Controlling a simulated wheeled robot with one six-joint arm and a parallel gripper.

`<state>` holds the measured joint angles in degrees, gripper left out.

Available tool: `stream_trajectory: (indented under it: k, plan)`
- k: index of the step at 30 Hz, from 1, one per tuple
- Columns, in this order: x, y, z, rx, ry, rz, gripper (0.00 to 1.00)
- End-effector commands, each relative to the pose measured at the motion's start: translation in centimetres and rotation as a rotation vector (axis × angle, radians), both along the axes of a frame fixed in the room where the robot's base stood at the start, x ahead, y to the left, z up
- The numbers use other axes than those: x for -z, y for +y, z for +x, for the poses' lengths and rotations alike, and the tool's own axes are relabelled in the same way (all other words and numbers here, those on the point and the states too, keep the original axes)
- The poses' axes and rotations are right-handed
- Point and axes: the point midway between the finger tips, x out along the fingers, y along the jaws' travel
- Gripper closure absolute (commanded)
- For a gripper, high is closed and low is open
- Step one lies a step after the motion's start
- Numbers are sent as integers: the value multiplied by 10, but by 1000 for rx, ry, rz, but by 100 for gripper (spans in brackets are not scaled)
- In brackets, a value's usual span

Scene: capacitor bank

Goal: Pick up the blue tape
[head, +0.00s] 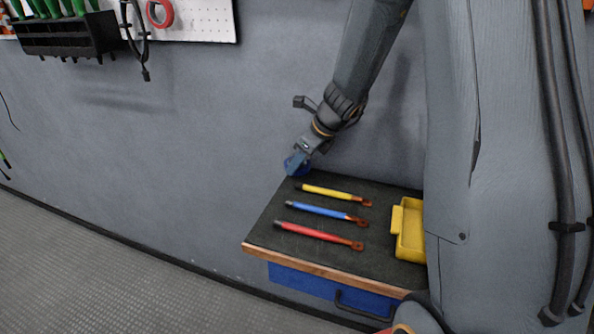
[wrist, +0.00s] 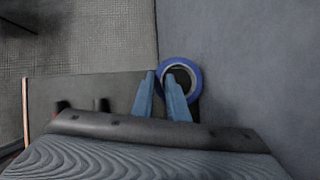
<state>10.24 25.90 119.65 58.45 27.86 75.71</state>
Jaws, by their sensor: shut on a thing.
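The blue tape (wrist: 193,67) is a round roll with a blue outer face and a pale inner ring. In the wrist view it is at the tips of my gripper (wrist: 160,78), with one finger inside its hole and the other outside against its left side. In the head view, the blue tape (head: 290,165) shows at the far left corner of the dark bench top, partly hidden behind my gripper (head: 296,168). My gripper is shut on the tape's wall. I cannot tell whether the tape touches the bench top.
Yellow (head: 330,193), blue (head: 322,211) and red (head: 315,233) cables lie side by side on the bench (head: 262,232). A yellow tray (head: 409,232) stands at its right edge. A grey wall (head: 200,130) rises behind. A pegboard (head: 205,18) with tools hangs at upper left.

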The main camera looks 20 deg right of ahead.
Motion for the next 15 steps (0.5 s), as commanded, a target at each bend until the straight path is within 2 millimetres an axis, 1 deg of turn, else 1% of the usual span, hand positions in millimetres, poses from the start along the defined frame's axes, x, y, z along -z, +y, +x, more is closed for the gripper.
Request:
stream_trajectory:
  k: [1,8,14,15]
  plan:
    - [-10,-1,1,-1,-5,-2,100]
    - [-50,-1,1,-1,-5,-2,100]
    - [-47,25,-33,-2,-2,-2,100]
    - [-47,31,-42,-1,-2,-1,100]
